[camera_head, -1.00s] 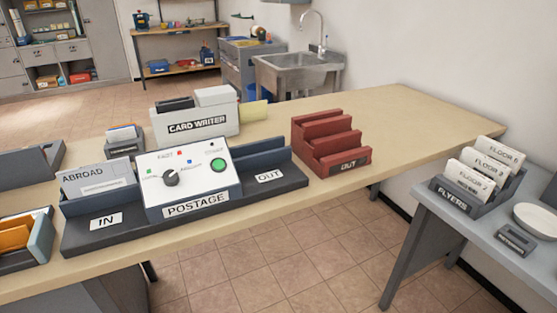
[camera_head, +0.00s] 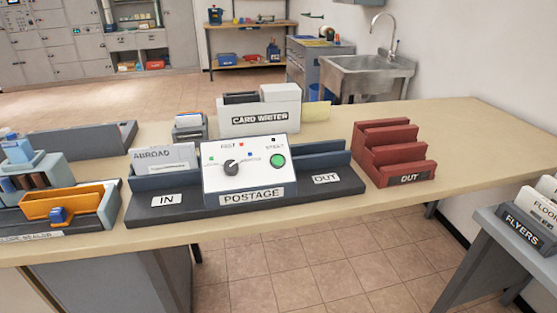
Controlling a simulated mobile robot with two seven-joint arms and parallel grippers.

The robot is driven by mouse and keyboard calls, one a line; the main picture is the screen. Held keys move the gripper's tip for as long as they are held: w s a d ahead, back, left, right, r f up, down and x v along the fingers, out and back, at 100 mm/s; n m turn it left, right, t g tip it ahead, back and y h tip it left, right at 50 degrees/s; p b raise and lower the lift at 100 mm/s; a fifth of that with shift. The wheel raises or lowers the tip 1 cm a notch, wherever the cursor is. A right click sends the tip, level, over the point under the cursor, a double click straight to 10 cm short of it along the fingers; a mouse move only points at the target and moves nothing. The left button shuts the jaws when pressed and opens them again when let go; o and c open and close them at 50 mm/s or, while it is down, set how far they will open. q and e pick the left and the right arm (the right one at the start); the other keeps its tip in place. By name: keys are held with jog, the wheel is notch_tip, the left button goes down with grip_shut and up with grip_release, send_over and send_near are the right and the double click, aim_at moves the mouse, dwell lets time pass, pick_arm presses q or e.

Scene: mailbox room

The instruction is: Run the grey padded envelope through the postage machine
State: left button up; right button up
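The postage machine (camera_head: 250,170) stands on the long table, with a white panel, a dark dial, small coloured marks and a green START button (camera_head: 278,160). Its IN side (camera_head: 167,200) is on the left and its OUT side (camera_head: 326,179) on the right. A light grey envelope marked ABROAD (camera_head: 163,156) stands upright in the IN side; I cannot tell whether it is padded. No envelope shows in the OUT side. Neither of my grippers is in view.
A red stepped OUT rack (camera_head: 395,152) stands right of the machine and a card writer (camera_head: 260,118) behind it. The table's right end is clear. A flyers rack (camera_head: 522,224) stands on a side table.

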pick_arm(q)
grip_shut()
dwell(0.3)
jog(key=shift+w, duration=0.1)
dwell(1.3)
